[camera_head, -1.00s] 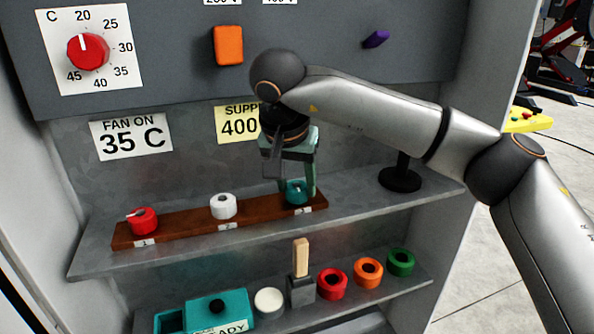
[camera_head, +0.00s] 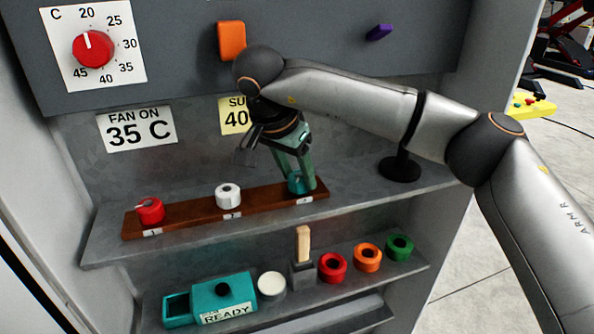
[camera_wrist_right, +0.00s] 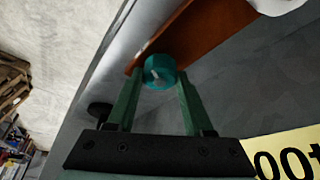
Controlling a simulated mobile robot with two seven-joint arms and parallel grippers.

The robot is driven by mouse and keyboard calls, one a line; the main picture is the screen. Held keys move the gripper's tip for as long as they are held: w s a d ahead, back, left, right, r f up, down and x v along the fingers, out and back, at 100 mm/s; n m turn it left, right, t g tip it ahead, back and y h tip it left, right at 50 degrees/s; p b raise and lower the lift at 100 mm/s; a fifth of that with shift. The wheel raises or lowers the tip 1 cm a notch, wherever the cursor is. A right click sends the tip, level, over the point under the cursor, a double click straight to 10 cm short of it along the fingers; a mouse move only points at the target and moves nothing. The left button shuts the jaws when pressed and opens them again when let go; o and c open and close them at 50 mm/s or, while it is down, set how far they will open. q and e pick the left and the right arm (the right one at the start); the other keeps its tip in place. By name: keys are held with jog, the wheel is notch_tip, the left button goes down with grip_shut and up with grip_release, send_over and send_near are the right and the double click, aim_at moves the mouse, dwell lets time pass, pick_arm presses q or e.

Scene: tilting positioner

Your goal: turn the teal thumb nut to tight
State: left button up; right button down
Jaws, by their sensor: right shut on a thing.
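The teal thumb nut (camera_head: 295,184) sits at the right end of a brown wooden bar (camera_head: 188,216) on the upper shelf, above the tag numbered 3. My right gripper (camera_head: 303,187) comes down on it from above, tilted, and its green fingers are shut on the nut. In the right wrist view the nut (camera_wrist_right: 160,72) is between the two fingertips, with a pale mark on its face. The fingers partly hide the nut in the head view. My left gripper is not in view.
A red nut (camera_head: 150,210) and a white nut (camera_head: 228,195) sit on the same bar. A black stand (camera_head: 399,169) is to the right. The lower shelf holds a teal box (camera_head: 222,298) and several coloured rings. A sign (camera_head: 234,117) hangs behind my wrist.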

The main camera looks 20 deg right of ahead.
jog(key=shift+c, duration=1.4)
grip_release()
jog(key=v, duration=0.7)
jog(key=shift+r+b, duration=0.25)
jog(key=shift+b, duration=0.05)
jog(key=shift+a, duration=0.1)
